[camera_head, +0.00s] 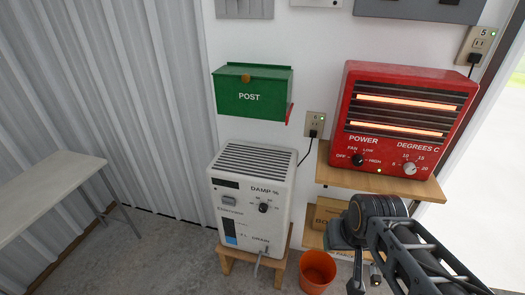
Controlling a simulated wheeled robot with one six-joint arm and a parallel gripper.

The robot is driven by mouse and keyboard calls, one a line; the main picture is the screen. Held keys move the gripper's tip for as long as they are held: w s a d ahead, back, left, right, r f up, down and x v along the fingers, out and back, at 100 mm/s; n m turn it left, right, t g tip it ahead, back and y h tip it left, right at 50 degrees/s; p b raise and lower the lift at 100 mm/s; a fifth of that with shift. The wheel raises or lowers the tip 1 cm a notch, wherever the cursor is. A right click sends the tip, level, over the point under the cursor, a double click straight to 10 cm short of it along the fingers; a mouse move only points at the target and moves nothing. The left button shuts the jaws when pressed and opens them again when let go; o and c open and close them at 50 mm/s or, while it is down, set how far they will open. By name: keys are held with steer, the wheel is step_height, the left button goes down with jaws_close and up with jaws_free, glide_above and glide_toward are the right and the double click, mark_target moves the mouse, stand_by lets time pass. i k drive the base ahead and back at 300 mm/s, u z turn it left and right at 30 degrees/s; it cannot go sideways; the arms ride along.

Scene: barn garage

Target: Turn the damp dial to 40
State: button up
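The damp dial (263,207) is a small black knob under the label "DAMP %" on the front of a white dehumidifier (282,215). The numbers around it and its pointer are too small to read. The dehumidifier stands upright on a low wooden stool (226,260). My arm comes in from the lower right. My gripper (366,284) seems to be at the bottom edge, low and right of the dial and apart from it. Its fingers are small and partly cut off, so I cannot tell whether they are open or shut.
A red heater (345,125) with glowing bars and two knobs sits on a wooden shelf (398,184) at the right. An orange bucket (317,270) stands right of the stool. A green post box (254,94) hangs above. A pale table (45,190) is at the left, with clear floor between.

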mark_target(264, 208)
steer(key=u, duration=2.8)
steer(key=i, duration=1.7)
steer(key=z, duration=2.9)
